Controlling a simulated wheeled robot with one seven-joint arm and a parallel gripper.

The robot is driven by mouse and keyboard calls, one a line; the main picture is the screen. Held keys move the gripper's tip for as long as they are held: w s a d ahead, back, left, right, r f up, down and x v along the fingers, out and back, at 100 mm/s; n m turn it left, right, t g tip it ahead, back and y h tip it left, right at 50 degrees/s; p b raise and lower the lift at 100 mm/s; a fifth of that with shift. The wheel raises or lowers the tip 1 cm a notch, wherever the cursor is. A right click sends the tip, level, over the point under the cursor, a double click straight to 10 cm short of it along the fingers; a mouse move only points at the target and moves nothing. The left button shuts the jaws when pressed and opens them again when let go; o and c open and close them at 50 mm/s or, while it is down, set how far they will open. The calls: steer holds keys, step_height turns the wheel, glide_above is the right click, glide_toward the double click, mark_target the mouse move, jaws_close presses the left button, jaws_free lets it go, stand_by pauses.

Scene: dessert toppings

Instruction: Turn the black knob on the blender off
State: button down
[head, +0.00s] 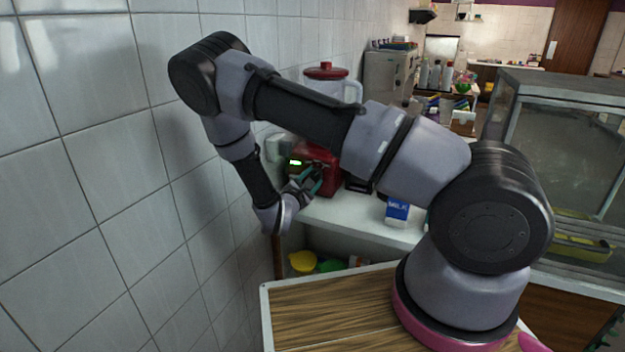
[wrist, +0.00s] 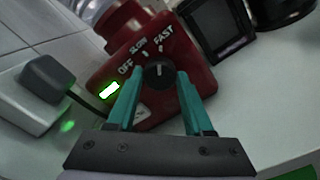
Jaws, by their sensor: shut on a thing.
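The red blender (head: 326,165) stands on the white counter against the tiled wall, partly hidden behind my arm in the head view. In the wrist view its red base (wrist: 118,57) shows the labels OFF, SLOW and FAST around a black knob (wrist: 158,73). A small green light (wrist: 109,91) glows on the base, left of the knob. My gripper (wrist: 160,78) has its teal fingers on either side of the knob, shut on it. In the head view my gripper (head: 312,182) reaches the front of the base.
A plug in a white wall socket (wrist: 30,100) sits left of the base. A milk carton (head: 398,212) stands on the counter to the right. A glass case (head: 570,150) stands further right. A yellow item (head: 302,261) lies on the shelf below.

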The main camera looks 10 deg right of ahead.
steer(key=n, duration=0.7)
steer(key=shift+n, duration=0.4)
steer(key=n, duration=0.3)
steer(key=shift+n, duration=2)
steer(key=shift+c, duration=1.4)
jaws_free()
steer(key=v, duration=1.1)
